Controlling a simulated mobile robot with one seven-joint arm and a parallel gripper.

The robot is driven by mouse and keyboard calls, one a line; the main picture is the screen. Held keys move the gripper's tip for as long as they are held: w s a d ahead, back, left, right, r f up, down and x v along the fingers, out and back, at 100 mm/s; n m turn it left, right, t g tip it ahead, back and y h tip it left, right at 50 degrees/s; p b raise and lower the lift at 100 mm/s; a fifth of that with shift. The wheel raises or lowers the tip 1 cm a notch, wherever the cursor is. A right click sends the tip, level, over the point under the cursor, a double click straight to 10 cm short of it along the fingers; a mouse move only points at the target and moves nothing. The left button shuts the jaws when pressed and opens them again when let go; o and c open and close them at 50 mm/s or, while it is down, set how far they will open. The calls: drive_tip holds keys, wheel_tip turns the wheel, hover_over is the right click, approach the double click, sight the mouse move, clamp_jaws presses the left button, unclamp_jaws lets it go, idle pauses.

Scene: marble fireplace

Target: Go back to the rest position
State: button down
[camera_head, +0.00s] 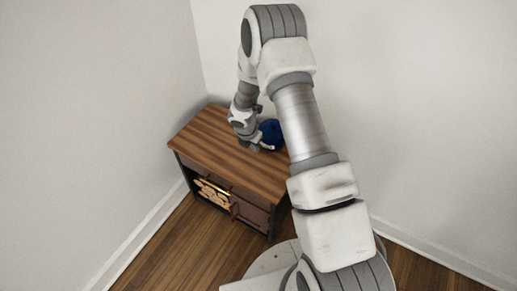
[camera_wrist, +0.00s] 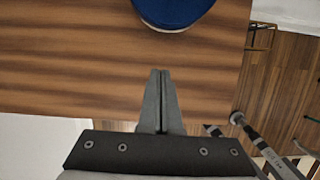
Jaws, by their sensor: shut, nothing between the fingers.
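My gripper (camera_wrist: 161,76) is in the wrist view, its two dark fingers pressed together with nothing between them. It points at the brown wooden top of a cabinet. A dark blue round object (camera_wrist: 172,10) with a pale lower rim stands on that top, just ahead of the fingertips and apart from them; its far part is cut off by the frame. In the head view the blue object (camera_head: 271,132) is partly hidden behind my arm. My gripper (camera_head: 256,147) hangs low over the cabinet top beside it, with the fingers too small to make out there.
The wooden cabinet (camera_head: 205,143) stands in the corner between two pale walls. Its open front compartment holds cut logs (camera_head: 211,192). White baseboards run along the walls. The wooden floor (camera_head: 175,245) is clear left of the cabinet.

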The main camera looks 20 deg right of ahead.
drive_tip(key=p+v, duration=0.1)
drive_tip(key=v, duration=0.5)
drive_tip(key=shift+r, duration=0.25)
drive_tip(key=s+d+r+m, duration=0.15)
drive_tip(key=r+m, duration=0.25)
drive_tip(key=r, duration=0.4)
drive_tip(key=s+d+r+m+t, duration=0.1)
drive_tip(key=s+r+m, duration=0.25)
drive_tip(key=r, duration=0.55)
drive_tip(key=s+d+r+m, duration=0.1)
drive_tip(key=s+r+m, duration=0.1)
drive_tip(key=r+m, duration=0.45)
drive_tip(key=s+a+r+m+t+y, duration=0.1)
drive_tip(key=s+a+r+m, duration=0.1)
drive_tip(key=s+r+m, duration=0.65)
drive_tip(key=s+a+r+m+t+y, duration=0.1)
drive_tip(key=s+r+m, duration=0.35)
drive_tip(key=s, duration=0.75)
wheel_tip(320, 180, up, 15)
drive_tip(key=p, duration=1.4)
drive_tip(key=shift+s+a+f, duration=0.2)
drive_tip(key=shift+s, duration=0.2)
